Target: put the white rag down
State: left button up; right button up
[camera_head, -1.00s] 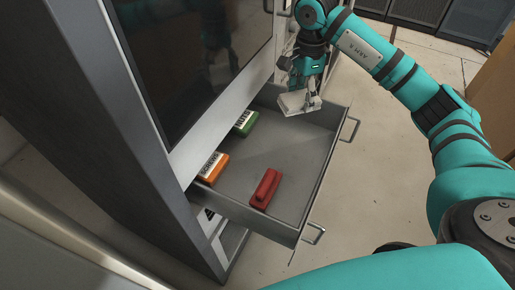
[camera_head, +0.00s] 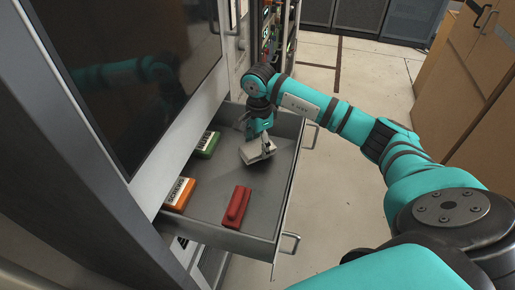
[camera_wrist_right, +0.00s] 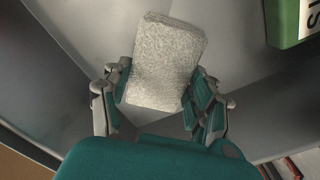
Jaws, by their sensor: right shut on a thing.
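The white rag (camera_head: 257,152) is a pale folded block over the right part of the open drawer, near its far end. My right gripper (camera_head: 258,141) is shut on it, with the fingers pointing down. In the right wrist view the rag (camera_wrist_right: 166,62) sits between the two fingers of the gripper (camera_wrist_right: 158,98), over the grey drawer floor. I cannot tell whether the rag touches the floor. My left gripper is not in view.
The open grey drawer (camera_head: 213,222) holds an orange box (camera_head: 180,193), a green box (camera_head: 207,144) and a red handled block (camera_head: 236,207). The drawer floor between them is clear. A dark-panelled cabinet (camera_head: 130,80) stands on the left. A brown cabinet (camera_head: 470,80) stands at the right.

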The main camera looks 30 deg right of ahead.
aim_at(259, 146)
notch_tip(259, 146, down, 2)
jog(key=shift+f, duration=0.15)
jog(key=o, duration=1)
notch_tip(259, 146, up, 12)
jog(key=shift+r+b, duration=0.1)
jog(key=shift+b, duration=0.55)
